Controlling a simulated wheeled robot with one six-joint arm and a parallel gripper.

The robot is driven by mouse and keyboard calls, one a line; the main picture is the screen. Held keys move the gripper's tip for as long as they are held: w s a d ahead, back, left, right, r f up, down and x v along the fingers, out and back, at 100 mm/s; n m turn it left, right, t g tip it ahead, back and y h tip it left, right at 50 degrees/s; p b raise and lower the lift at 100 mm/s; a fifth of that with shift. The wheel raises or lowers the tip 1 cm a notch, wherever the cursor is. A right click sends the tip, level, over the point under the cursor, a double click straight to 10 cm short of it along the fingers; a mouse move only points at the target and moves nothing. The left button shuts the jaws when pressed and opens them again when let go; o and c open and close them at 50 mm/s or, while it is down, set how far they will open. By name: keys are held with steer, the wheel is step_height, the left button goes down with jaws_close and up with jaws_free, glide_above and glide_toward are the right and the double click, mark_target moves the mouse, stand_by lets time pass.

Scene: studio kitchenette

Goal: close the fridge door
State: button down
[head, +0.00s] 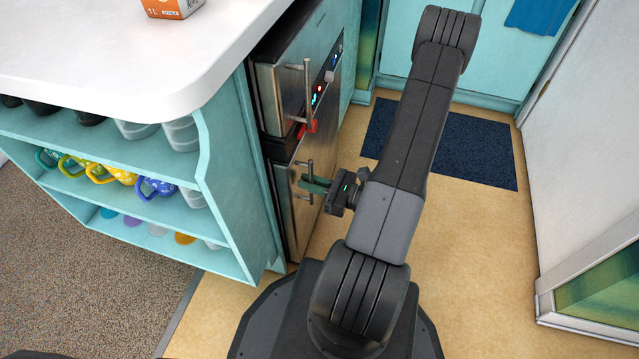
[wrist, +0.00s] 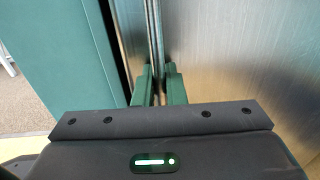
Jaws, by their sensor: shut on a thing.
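The fridge door (head: 285,208) appears to be the lower steel door under the counter, with a vertical bar handle (head: 310,168). In the head view my gripper (head: 312,184) reaches it from the right, its green fingers at the handle. In the wrist view the two green fingers (wrist: 158,86) stand on either side of the thin upright handle (wrist: 154,35), shut on it. The steel door face (wrist: 240,60) fills the right of that view. A dark strip lies between the steel and the teal cabinet side; I cannot tell how far the door stands open.
Above is a steel appliance (head: 283,92) with its own bar handle and lit controls. Teal shelves (head: 225,190) with mugs stand at left under the white counter (head: 130,60). A blue mat (head: 480,150) lies behind my arm. The tan floor (head: 470,230) at right is clear.

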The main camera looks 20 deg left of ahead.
steer(key=shift+a, duration=0.1)
steer(key=c, duration=1.6)
jaws_free()
steer(key=shift+a, duration=0.1)
steer(key=shift+c, duration=0.2)
steer(key=s+d+p, duration=0.1)
steer(key=d+p, duration=0.1)
steer(key=d, duration=1.1)
steer(key=shift+s+d+p, duration=0.25)
steer(key=shift+d+p, duration=0.15)
steer(key=a+b, duration=0.1)
steer(key=a, duration=0.3)
steer(key=w+a+b, duration=0.1)
steer(key=a, duration=0.4)
steer(key=a+b, duration=0.1)
steer(key=a, duration=0.3)
steer(key=shift+w+a, duration=0.2)
steer(key=shift+a, duration=0.2)
steer(key=shift+d, duration=0.15)
